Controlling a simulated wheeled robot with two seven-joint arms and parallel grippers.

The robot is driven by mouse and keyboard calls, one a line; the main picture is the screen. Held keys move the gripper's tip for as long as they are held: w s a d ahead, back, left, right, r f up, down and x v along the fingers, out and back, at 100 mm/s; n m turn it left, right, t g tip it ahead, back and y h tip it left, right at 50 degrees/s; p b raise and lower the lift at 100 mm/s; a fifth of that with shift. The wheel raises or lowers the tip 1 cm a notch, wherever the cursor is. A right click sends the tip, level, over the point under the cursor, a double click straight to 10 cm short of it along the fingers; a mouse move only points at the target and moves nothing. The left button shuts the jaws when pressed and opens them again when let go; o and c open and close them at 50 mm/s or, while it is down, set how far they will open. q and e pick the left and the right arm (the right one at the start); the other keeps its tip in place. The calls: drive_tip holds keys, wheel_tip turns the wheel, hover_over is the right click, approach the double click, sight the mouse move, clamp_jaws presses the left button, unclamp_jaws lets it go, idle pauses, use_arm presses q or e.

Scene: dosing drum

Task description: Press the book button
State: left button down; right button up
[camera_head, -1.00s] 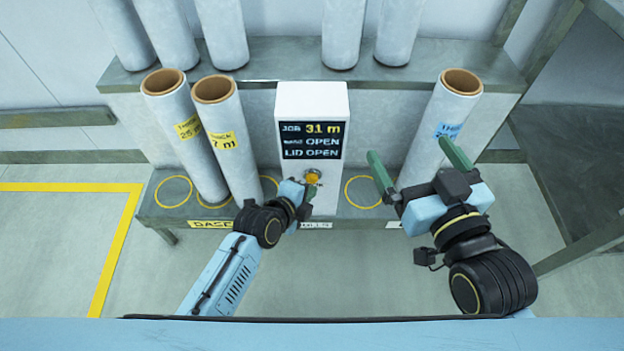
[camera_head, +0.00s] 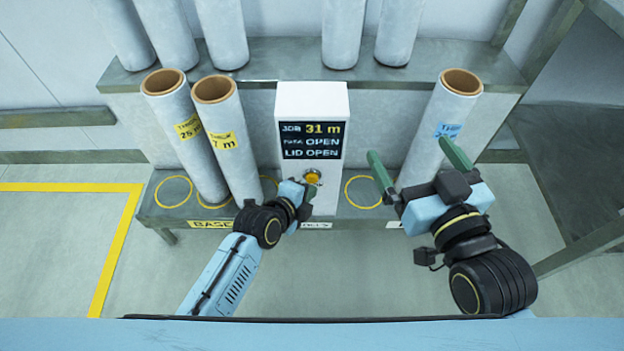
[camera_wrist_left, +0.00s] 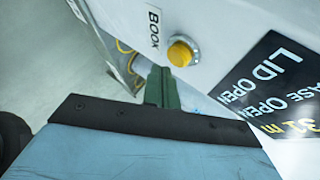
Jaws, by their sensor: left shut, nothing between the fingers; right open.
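The book button is a round yellow knob (camera_head: 312,177) on the front of a white console (camera_head: 312,104), below its dark display (camera_head: 311,140). In the left wrist view the yellow button (camera_wrist_left: 182,52) sits beside a "BOOK" label (camera_wrist_left: 154,29). My left gripper (camera_head: 309,196) is shut and empty, its green fingertips just below the button. In the left wrist view the left fingertips (camera_wrist_left: 160,75) are close to the button, with a small visible gap. My right gripper (camera_head: 415,164) is open and empty, to the right of the console.
Two upright rolls (camera_head: 186,130) (camera_head: 228,135) with yellow labels stand left of the console. Another roll (camera_head: 442,125) with a blue label stands behind my right gripper. Several more rolls stand on the shelf (camera_head: 280,58) behind. Yellow rings mark the lower shelf.

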use_arm(q)
drive_tip(key=shift+w, duration=0.15)
idle(0.4)
drive_tip(key=shift+w, duration=0.25)
drive_tip(key=shift+w, duration=0.55)
idle(0.6)
drive_tip(key=shift+s, duration=0.2)
drive_tip(key=shift+s+p, duration=0.55)
drive_tip(key=shift+s, duration=0.2)
